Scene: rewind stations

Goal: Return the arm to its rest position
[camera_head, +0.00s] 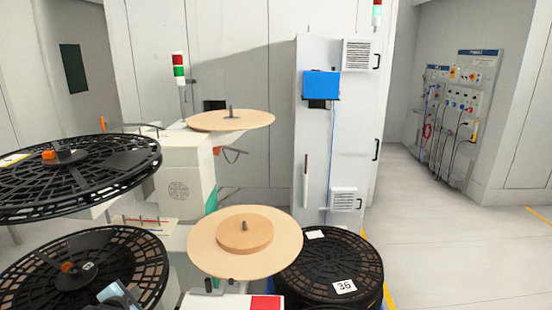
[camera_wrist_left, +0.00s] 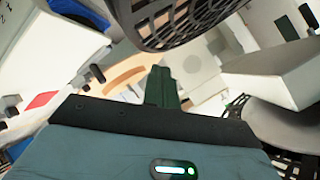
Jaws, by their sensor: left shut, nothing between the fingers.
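My left gripper (camera_head: 120,296) shows only in part at the bottom left of the head view, in front of the lower black reel (camera_head: 120,255). In the left wrist view its dark green fingers (camera_wrist_left: 162,78) are together, with nothing between them. A black slotted reel edge (camera_wrist_left: 180,25) hangs above the fingers in that view, apart from them as far as I can see. A tan disc (camera_wrist_left: 125,72) lies beyond them, partly hidden. My right gripper is in neither view.
An upper black reel (camera_head: 85,170) overhangs at left. Tan discs (camera_head: 205,262) (camera_head: 240,121) sit on the white machine. A reel stack labelled 36 (camera_head: 325,262) stands right of it. A grey cabinet (camera_head: 345,130) stands behind. The floor (camera_head: 450,240) at right is clear.

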